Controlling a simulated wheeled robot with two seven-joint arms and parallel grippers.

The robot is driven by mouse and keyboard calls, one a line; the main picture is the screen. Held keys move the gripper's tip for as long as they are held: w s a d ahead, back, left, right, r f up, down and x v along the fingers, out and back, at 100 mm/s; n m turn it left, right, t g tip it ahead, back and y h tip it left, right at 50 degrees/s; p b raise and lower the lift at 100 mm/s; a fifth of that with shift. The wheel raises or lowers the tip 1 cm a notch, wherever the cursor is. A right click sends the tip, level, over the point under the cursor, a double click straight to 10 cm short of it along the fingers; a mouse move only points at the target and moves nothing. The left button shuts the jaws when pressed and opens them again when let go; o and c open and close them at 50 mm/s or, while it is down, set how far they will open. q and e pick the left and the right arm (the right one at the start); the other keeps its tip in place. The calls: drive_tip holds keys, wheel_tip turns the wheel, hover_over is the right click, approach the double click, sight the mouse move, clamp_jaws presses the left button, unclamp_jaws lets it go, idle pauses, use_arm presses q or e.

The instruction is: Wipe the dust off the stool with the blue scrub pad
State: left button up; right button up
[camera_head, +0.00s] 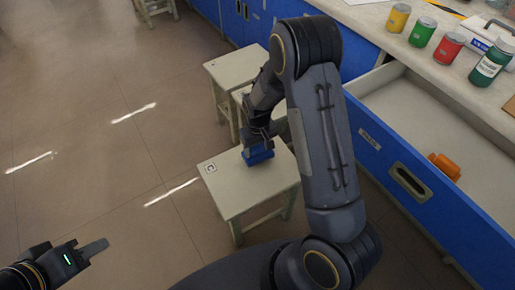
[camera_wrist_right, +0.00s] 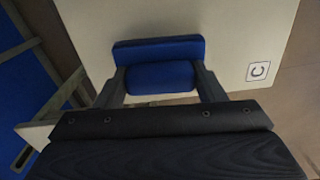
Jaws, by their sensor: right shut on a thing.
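The stool (camera_head: 246,194) has a pale square top with a small black-and-white mark near one corner. It stands in the middle of the head view, and its top fills much of the right wrist view (camera_wrist_right: 234,58). My right gripper (camera_head: 258,143) is shut on the blue scrub pad (camera_head: 258,158), with a finger on each side of it in the right wrist view (camera_wrist_right: 160,76). The pad is at the stool top, seemingly touching it. I cannot make out dust on the top. My left gripper (camera_head: 92,250) is at the lower left, away from the stool; its opening is unclear.
More stools (camera_head: 236,68) stand behind this one. At right, a blue cabinet has an open drawer (camera_head: 425,118) holding an orange object (camera_head: 444,166). Several coloured cans, including a red one (camera_head: 449,48), stand on the counter. Floor at left is clear.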

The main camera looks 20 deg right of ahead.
sight(258, 146)
drive_tip(key=shift+r+p, duration=1.5)
drive_tip(key=shift+r, duration=0.85)
